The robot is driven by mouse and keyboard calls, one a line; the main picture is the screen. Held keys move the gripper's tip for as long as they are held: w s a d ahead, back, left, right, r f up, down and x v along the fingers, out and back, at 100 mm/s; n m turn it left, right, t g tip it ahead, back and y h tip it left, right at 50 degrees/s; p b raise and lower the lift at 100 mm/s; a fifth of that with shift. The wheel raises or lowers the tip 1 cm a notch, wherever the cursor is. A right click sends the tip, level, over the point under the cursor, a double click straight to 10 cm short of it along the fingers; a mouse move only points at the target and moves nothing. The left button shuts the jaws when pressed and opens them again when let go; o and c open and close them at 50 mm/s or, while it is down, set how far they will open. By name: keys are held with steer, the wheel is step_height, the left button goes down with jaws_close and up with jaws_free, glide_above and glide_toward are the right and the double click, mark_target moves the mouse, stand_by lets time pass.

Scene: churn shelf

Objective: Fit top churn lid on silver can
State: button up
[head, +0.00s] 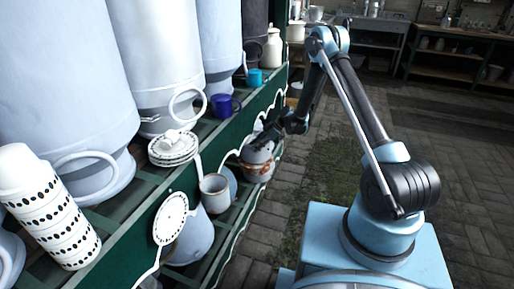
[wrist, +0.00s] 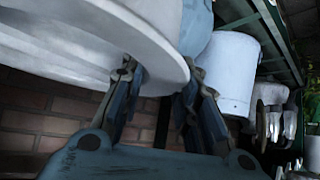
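The silver can (head: 160,45) looks like the tall bright metal churn in the shelf's upper row in the head view, between two pale blue churns. Its top is cut off by the frame. I cannot identify the churn lid for certain. In the wrist view a large pale round piece with a broad rim (wrist: 160,65) fills the upper left, close to the fingers. My gripper (head: 262,136) is at the shelf's front, well right of the silver can. In the wrist view its two fingers (wrist: 162,95) stand apart, the left one overlapping the pale rim. Contact is unclear.
A pot with a rusty band (head: 258,163) is just below my gripper. The paved floor (head: 465,170) on the right is open.

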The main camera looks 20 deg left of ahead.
jaws_close()
steer(key=shift+d, duration=0.15)
steer(key=d, duration=0.5)
steer(key=shift+s+d, duration=0.15)
steer(key=o, duration=1)
jaws_free()
